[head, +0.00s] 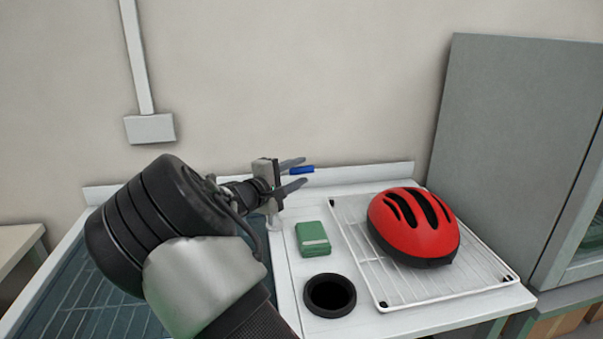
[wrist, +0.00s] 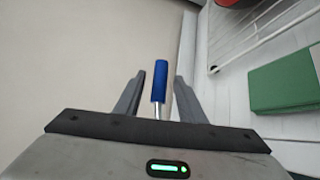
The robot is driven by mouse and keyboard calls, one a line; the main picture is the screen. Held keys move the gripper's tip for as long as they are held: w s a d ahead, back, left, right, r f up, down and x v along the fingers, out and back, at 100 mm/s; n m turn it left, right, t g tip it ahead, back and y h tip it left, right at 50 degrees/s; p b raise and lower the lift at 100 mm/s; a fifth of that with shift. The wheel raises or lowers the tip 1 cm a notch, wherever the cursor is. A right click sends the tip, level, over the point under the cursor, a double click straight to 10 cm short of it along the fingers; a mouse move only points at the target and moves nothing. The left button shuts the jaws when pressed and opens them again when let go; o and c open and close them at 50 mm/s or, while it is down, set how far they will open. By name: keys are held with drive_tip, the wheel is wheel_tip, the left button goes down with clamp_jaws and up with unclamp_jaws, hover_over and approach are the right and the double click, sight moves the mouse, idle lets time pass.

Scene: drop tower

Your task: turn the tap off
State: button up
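The tap's blue lever handle (head: 302,169) shows at the back of the white counter, near the wall. In the wrist view the blue handle (wrist: 160,80) stands between the two fingers, on a thin metal stem. My gripper (head: 303,172) is open, with one finger on each side of the handle. In the wrist view, the fingers of my gripper (wrist: 159,76) show a gap to the handle on both sides. The tap's body and spout are mostly hidden behind my arm and gripper.
A green box (head: 312,239) and a black ring (head: 329,295) lie on the counter (head: 385,326). A red helmet (head: 413,225) sits on a white wire rack (head: 468,275). A grey cabinet (head: 510,150) stands at right. A dark basin (head: 85,290) lies left, partly behind my arm.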

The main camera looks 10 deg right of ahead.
drive_tip(key=shift+x, duration=1.05)
clamp_jaws()
